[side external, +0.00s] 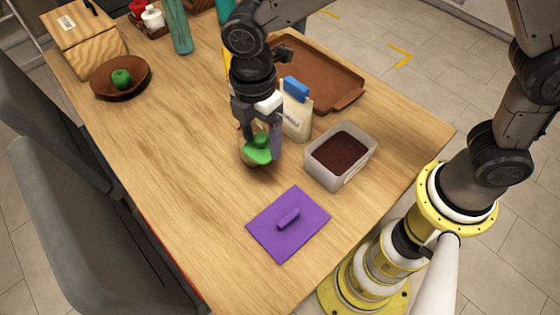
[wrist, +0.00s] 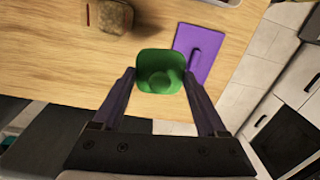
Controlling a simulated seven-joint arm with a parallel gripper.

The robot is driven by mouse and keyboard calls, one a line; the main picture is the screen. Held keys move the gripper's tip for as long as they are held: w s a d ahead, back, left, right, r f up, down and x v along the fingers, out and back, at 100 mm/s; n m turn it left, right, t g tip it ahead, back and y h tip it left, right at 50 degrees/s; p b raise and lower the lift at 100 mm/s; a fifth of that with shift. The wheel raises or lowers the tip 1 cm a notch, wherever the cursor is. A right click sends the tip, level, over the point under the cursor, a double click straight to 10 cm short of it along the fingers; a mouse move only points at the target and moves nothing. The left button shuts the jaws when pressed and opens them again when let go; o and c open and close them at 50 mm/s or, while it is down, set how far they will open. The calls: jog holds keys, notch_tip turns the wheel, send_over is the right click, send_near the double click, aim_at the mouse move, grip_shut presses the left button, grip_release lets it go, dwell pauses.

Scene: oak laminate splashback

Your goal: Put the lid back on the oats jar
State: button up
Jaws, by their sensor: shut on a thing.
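My gripper (side external: 261,138) is shut on a green lid (side external: 258,151), which it holds above the table. In the wrist view the lid (wrist: 160,72) sits between the two fingertips (wrist: 160,78), with a raised round knob. A small jar with tan-brown contents, seemingly the oats jar (side external: 246,158), stands behind and below the lid in the side view, mostly hidden. In the wrist view the jar (wrist: 110,15) shows at the top left, cut by the frame edge and apart from the lid. The exact gap between lid and jar is unclear.
A purple lid with a handle (side external: 265,228) lies flat nearby. An open grey tub of dark contents (side external: 357,133) and a bag with a blue clip (side external: 298,115) stand right of my gripper. A brown tray (side external: 345,92) lies behind. The table's left middle (side external: 180,140) is clear.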

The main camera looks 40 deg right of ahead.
jog(key=shift+m, duration=0.7)
jog(key=w+d, duration=0.1)
jog(key=w, duration=0.2)
jog(key=w+d+r, duration=0.1)
jog(key=w+d, duration=0.1)
jog(key=w, duration=0.1)
jog(key=w+d+r, duration=0.1)
jog(key=w, duration=0.2)
jog(key=shift+w+d, duration=0.2)
jog(key=shift+w, duration=0.05)
jog(key=shift+f, duration=3.1)
jog(key=shift+f, duration=0.15)
jog(key=o, duration=1.2)
jog(key=shift+o, duration=0.2)
